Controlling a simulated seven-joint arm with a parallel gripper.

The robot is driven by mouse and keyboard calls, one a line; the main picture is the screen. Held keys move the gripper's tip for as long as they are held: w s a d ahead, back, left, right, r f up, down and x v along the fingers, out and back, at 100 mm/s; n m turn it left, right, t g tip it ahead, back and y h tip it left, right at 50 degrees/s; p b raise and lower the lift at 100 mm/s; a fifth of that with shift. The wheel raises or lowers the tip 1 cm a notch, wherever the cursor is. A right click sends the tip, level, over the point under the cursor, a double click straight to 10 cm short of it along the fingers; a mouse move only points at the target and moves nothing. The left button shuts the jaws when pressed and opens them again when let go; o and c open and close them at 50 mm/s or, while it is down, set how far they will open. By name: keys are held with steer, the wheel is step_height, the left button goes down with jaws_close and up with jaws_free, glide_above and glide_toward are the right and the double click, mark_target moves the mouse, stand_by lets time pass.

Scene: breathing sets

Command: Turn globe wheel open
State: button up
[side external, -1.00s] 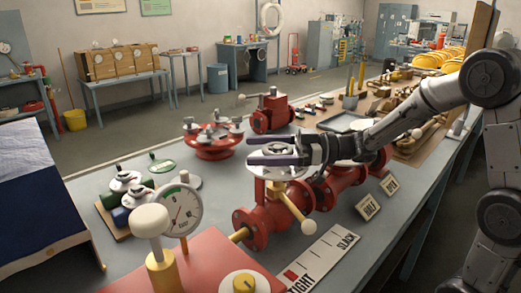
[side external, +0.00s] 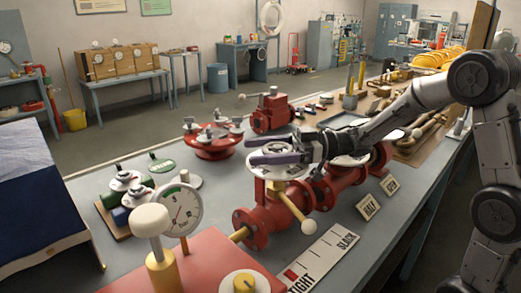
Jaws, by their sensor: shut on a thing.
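The globe wheel (side external: 263,173) is a pale metal handwheel, lying flat on top of the red valve body (side external: 262,215). A yellow lever with a white ball end (side external: 309,226) slants down at the valve's front. The fingers are shut on the wheel, though the exact contact is hard to see. They and my wrist hide part of the wheel. A second pale wheel (side external: 352,160) on the red pipework is partly behind my wrist.
A pressure gauge (side external: 182,210) and a white-topped knob (side external: 151,220) stand at front left. A TIGHT/SLACK scale plate (side external: 322,256) lies in front of the valve, with small label cards (side external: 367,207) to its right. A red flanged part (side external: 212,142) stands behind.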

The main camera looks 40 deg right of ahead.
mark_target(293, 147)
steer(key=o, duration=1.2)
steer(key=shift+c, duration=0.2)
steer(key=shift+d, duration=0.1)
steer(key=v, duration=0.7)
steer(key=shift+s+d, duration=0.15)
steer(key=shift+r, duration=0.1)
